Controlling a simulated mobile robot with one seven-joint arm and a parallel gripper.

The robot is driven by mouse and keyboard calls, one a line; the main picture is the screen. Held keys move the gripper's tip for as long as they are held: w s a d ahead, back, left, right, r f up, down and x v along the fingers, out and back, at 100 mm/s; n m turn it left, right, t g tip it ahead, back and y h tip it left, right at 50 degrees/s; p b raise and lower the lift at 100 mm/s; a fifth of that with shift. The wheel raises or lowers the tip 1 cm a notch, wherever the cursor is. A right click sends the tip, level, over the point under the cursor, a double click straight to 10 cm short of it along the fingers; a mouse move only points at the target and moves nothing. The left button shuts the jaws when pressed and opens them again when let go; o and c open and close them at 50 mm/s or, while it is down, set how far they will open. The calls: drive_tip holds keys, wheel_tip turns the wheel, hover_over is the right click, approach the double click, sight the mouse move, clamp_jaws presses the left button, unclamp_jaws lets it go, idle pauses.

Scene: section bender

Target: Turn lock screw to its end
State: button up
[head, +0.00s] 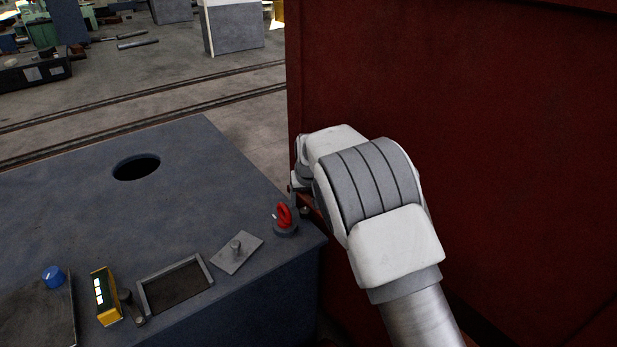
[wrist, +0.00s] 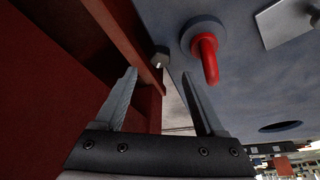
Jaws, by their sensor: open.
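A small grey screw head (wrist: 160,58), which looks like the lock screw, shows in the wrist view beyond and between my fingertips, at the edge of the grey-blue table. In the head view a small rounded grey head (head: 304,209) sits at the table's right edge, just below my wrist. My gripper (wrist: 160,74) is open, with a finger on each side of the picture and nothing between them. I cannot tell how far the tips are from the screw. In the head view my own arm mostly hides the gripper.
A red handle (head: 284,215) on a round grey base stands close by; it also shows near the right finger in the wrist view (wrist: 206,58). A dark red machine wall (head: 500,120) rises at the right.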

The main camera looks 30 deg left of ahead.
drive_tip(key=p+v, duration=0.1)
drive_tip(key=v, duration=1)
drive_tip(key=shift+r+p, duration=0.2)
drive_tip(key=shift+p, duration=0.1)
drive_tip(key=shift+d, duration=0.1)
